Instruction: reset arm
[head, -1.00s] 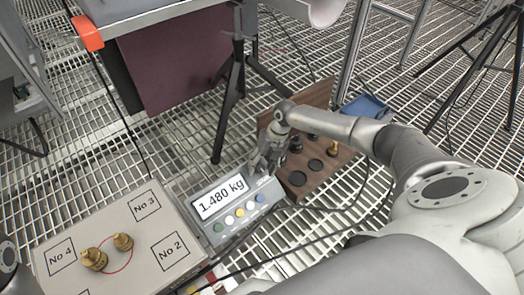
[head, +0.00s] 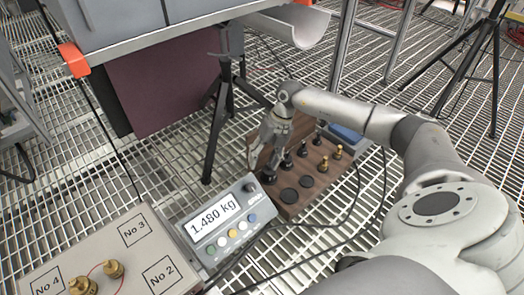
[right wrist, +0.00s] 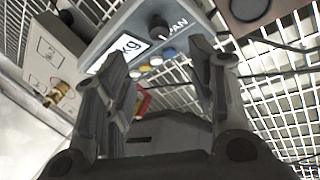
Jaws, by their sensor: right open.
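My right gripper (head: 265,153) hangs pointing down at the left part of the wooden weight board, just beyond the scale display. In the right wrist view its two fingers (right wrist: 160,80) are spread wide, with nothing between them. The display (head: 216,218) reads 1.480 kg and lies beyond the open fingers in the wrist view (right wrist: 135,42). My left gripper is not in view.
The wooden board (head: 318,182) holds black and brass weights. A grey box (head: 110,240) with numbered squares carries two brass weights (head: 113,268). A black tripod leg (head: 216,130) stands close left of my right gripper. Grated floor surrounds them.

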